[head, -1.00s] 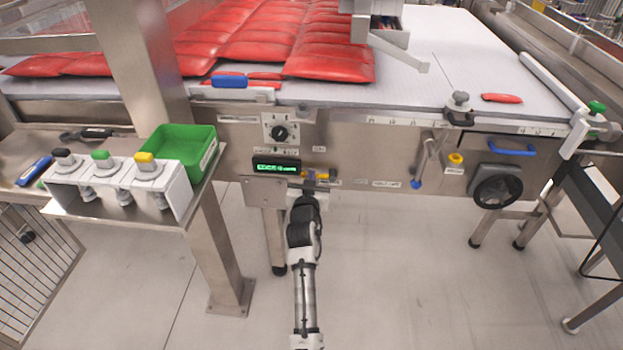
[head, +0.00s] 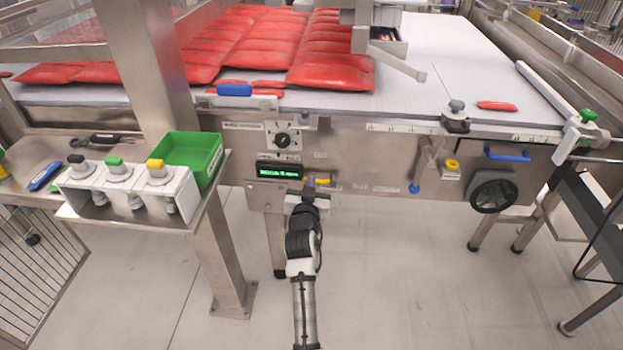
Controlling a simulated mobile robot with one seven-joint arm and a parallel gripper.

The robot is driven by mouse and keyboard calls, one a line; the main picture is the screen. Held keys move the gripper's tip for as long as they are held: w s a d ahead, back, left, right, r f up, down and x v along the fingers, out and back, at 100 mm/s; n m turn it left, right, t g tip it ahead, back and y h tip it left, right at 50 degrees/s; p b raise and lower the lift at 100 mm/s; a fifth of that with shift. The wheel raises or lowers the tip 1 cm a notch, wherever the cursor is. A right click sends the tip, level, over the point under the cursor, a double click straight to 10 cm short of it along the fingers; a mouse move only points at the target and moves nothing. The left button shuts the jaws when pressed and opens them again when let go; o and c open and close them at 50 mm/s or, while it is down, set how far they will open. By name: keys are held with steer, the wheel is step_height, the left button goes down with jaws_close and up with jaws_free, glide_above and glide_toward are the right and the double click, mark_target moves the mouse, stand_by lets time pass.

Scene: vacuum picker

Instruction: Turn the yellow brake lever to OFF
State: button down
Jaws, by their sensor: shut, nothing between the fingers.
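The yellow brake lever (head: 321,181) is a small yellow piece on the steel front panel, just right of the black display. It looks roughly level, pointing right; its OFF marking is too small to read. My gripper (head: 307,190) is at the panel just left of and below the lever, its fingers close together and empty. The wrist hides part of the lever's mount, and I cannot tell whether the fingers touch the lever. The black display (head: 279,171) shows green text too small to read.
A black rotary knob (head: 282,141) sits above the display. A green bin (head: 190,157) and a white box with several knobs stand on the left shelf. Red bags lie on the belt above.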

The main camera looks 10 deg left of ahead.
steer(key=s, duration=0.6)
steer(key=shift+r+b, duration=0.1)
steer(key=shift+b, duration=0.25)
